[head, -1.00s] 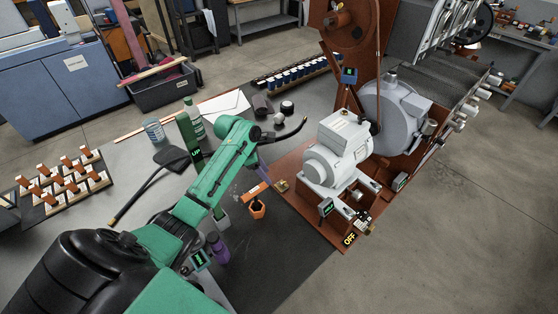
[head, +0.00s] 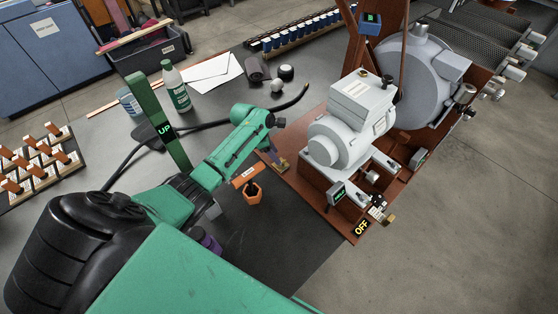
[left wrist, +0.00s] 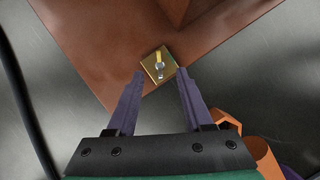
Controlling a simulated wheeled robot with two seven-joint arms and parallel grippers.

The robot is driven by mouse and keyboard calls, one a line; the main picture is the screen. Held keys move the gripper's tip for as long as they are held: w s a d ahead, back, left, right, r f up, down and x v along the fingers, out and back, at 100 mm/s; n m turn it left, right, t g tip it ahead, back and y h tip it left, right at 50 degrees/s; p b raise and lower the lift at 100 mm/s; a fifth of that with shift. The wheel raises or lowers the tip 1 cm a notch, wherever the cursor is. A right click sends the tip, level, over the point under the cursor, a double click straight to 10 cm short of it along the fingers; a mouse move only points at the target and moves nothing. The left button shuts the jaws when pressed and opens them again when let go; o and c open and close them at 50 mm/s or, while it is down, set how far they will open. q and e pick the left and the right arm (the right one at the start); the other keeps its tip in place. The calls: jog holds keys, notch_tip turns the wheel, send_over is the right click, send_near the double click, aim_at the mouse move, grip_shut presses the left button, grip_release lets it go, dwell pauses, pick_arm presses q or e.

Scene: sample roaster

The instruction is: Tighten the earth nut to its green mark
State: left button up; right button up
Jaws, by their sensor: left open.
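The earth nut (left wrist: 159,65) is a small pale metal piece on a square brass plate (left wrist: 149,66). The plate lies at the corner of the reddish-brown machine base (left wrist: 100,45). In the head view the brass plate (head: 284,166) shows at the base's left corner, too small to make out the nut. I cannot clearly make out a green mark. My left gripper (left wrist: 160,74) is open, its two purple fingers pointing at the plate from either side, with nothing between them. In the head view my left gripper (head: 273,157) is beside the plate. My right gripper is not in view.
A grey motor (head: 345,125) stands on the base to the right, with an OFF sign (head: 362,228) at the front. Dark mat at front is mostly clear.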

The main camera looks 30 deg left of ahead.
pick_arm(q)
jog(key=b+x, duration=0.1)
jog(key=x, duration=0.3)
jog(key=shift+w+f, duration=0.1)
jog(key=shift+f, duration=0.15)
grip_shut()
jog(key=shift+r, duration=0.1)
